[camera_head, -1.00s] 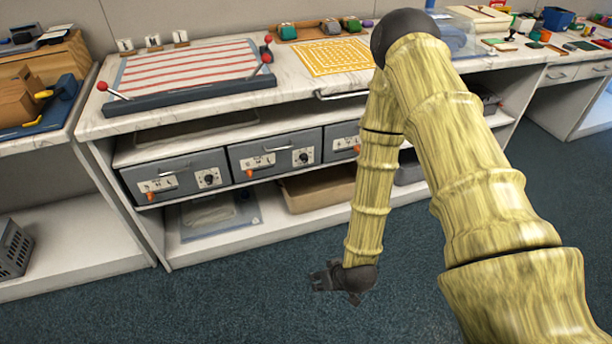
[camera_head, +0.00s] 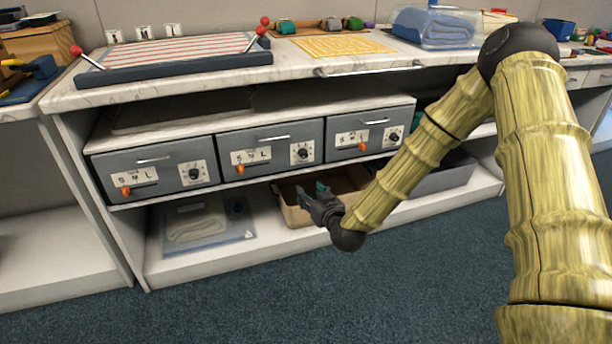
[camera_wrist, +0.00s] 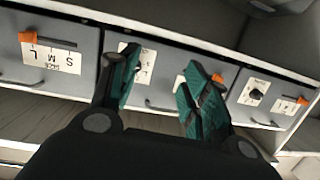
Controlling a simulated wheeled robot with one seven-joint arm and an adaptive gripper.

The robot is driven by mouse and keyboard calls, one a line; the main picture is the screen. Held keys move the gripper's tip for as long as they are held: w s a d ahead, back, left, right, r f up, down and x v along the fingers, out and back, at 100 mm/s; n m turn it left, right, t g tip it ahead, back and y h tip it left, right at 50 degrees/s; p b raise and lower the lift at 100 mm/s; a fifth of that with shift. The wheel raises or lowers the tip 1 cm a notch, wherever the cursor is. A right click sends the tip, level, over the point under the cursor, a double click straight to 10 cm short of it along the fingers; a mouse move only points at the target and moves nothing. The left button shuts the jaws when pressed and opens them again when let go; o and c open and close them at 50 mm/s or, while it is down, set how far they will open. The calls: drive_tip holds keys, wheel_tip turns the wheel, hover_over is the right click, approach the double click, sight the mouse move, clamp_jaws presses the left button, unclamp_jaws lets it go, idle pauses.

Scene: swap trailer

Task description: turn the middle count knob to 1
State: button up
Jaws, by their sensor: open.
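The middle count knob (camera_head: 303,153) is a black dial on a white plate, on the right of the middle grey drawer (camera_head: 228,150). Its setting is too small to read. My gripper (camera_head: 312,191) is open and empty, below and in front of the middle drawer, apart from the knob. The wrist view sees the drawers upside down, with my two green-padded fingers (camera_wrist: 163,70) spread before the middle drawer's front. Part of that front's white label (camera_wrist: 147,66) shows between them; the middle knob is not clearly visible there, likely behind the left finger.
The left drawer's knob (camera_head: 195,173) and right drawer's knob (camera_head: 393,138) flank the middle one. Orange levers and bar handles stick out of the fronts. A cardboard box (camera_head: 290,208) stands on the shelf beneath, close behind my gripper. The counter (camera_head: 215,87) overhangs above.

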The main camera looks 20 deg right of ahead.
sight(305, 157)
drive_tip(key=w+d+r+b, duration=0.1)
drive_tip(key=w+b, duration=0.1)
drive_tip(key=w, duration=0.2)
drive_tip(key=w+t+b, duration=0.1)
drive_tip(key=w+b, duration=0.2)
drive_tip(key=w, duration=0.1)
drive_tip(key=w+d+r+t+h+b, duration=0.1)
drive_tip(key=w+b, duration=0.1)
drive_tip(key=w, duration=0.2)
drive_tip(key=shift+w+d+r, duration=0.35)
drive_tip(key=shift+w+r+b, duration=0.1)
drive_tip(key=shift+w+b, duration=0.35)
drive_tip(key=shift+w, duration=0.5)
drive_tip(key=shift+c, duration=0.3)
drive_tip(key=c, duration=1)
